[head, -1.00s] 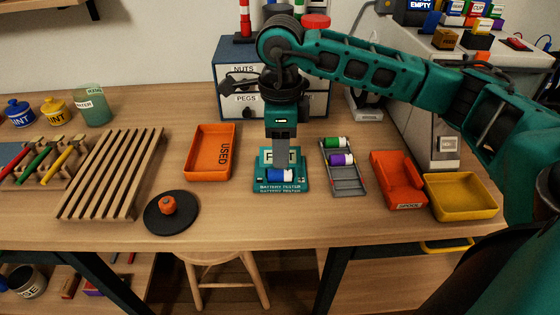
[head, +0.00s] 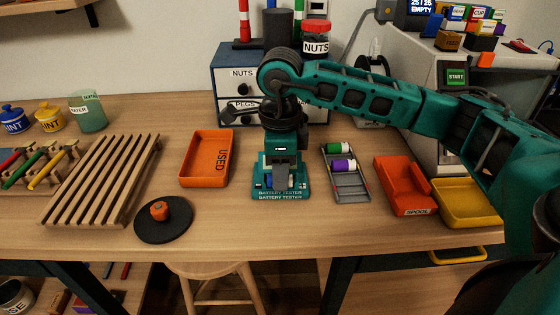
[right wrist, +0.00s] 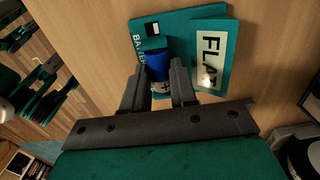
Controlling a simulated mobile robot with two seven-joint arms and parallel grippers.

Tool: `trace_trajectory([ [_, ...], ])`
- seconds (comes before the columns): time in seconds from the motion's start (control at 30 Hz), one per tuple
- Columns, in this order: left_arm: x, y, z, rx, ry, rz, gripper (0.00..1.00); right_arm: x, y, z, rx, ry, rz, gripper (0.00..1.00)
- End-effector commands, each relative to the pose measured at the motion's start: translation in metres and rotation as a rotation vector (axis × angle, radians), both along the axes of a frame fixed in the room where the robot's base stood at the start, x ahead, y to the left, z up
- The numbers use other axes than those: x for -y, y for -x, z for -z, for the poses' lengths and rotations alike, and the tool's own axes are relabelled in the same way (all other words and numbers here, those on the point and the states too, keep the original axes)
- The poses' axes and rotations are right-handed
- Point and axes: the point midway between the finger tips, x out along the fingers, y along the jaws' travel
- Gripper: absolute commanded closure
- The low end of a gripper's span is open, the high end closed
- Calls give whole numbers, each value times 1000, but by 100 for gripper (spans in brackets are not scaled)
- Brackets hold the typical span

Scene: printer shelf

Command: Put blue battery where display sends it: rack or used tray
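The blue battery (right wrist: 157,66) lies in the teal battery tester (head: 280,196), mostly hidden by my right gripper in the head view. The tester's display (right wrist: 209,60) reads FLAT in the right wrist view. My right gripper (head: 279,186) is down at the tester. Its fingers (right wrist: 160,80) stand on both sides of the battery, very close to it; I cannot tell whether they press on it. The orange used tray (head: 187,172), marked USED, is empty to the left. The grey rack (head: 351,187) to the right holds a green and a purple battery. My left gripper is not in view.
A slatted wooden rack (head: 98,180) and a black disc (head: 163,232) with an orange knob are on the left. An orange SPOOL tray (head: 405,190) and a yellow tray (head: 466,205) are on the right. Blue drawers (head: 240,92) stand behind. Bare table lies in front.

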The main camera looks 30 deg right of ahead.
Motion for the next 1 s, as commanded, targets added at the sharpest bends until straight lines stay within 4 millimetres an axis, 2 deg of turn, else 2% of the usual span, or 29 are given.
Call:
trace_trajectory([
  [0.03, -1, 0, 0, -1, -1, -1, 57, 0, 0, 0, 0, 0, 0, 79],
  [0.27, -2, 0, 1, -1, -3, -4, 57, 0, 0, 0, 0, 0, 0, 100],
  [0.47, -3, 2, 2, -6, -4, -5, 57, 0, 0, -3, 0, 0, 0, 100],
  [1.0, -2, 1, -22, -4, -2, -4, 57, 0, 0, -34, 1, -1, -1, 100],
])
